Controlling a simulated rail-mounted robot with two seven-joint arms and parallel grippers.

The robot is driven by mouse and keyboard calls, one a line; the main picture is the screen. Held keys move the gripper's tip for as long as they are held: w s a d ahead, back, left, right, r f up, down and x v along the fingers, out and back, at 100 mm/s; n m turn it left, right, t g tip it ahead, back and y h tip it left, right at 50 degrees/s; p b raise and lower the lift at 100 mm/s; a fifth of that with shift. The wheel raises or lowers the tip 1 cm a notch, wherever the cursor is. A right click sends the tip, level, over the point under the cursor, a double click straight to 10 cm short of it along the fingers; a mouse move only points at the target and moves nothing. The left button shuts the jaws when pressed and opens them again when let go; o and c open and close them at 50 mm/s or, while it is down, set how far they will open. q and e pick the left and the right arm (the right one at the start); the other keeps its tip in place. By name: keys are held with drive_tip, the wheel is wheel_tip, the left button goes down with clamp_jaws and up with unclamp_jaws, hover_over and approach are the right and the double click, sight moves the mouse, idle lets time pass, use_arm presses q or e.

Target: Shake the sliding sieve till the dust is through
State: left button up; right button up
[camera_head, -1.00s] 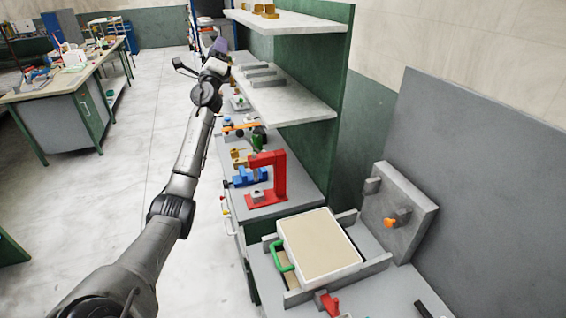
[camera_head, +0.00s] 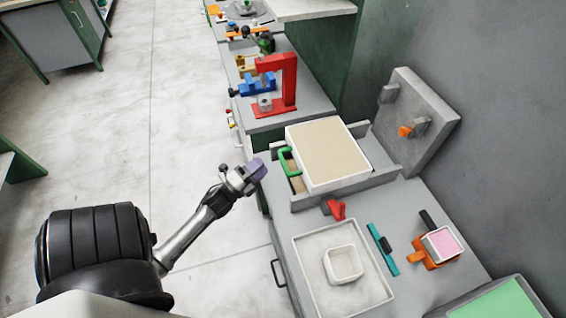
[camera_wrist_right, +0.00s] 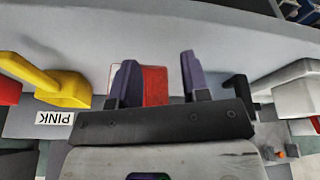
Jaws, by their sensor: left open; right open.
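The sieve (camera_head: 327,153) is a white-framed tray with a beige fill, resting between the grey rails (camera_head: 345,186) of its stand. Its green handle (camera_head: 286,163) sticks out at the left end. My left gripper (camera_head: 261,169), with purple fingertips, is just left of the handle and apart from it. It is open and holds nothing that I can see. My right gripper shows only in the right wrist view (camera_wrist_right: 157,78). Its two purple fingers stand apart, with a red block (camera_wrist_right: 155,86) seen between them; I cannot tell how near it is.
A red clamp-like frame (camera_head: 289,82) stands behind the sieve. A grey upright plate (camera_head: 430,110) is to its right. In front are a red catch (camera_head: 336,209), a white-rimmed tray (camera_head: 303,252) with a white cup (camera_head: 343,264), a teal bar (camera_head: 382,250) and a pink-topped block (camera_head: 441,243).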

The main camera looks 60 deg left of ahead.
sight(284, 163)
use_arm(q)
drive_tip(key=s+d+f+n, duration=0.1)
drive_tip(key=s+d+f, duration=0.2)
drive_tip(key=s+d, duration=0.2)
drive_tip(key=shift+g, duration=0.5)
drive_tip(key=x, duration=1.3)
drive_tip(key=shift+w+a+r+p, duration=0.1)
drive_tip(key=shift+w+p, duration=0.1)
drive_tip(key=shift+p, duration=0.2)
drive_tip(key=shift+c, duration=0.3)
clamp_jaws()
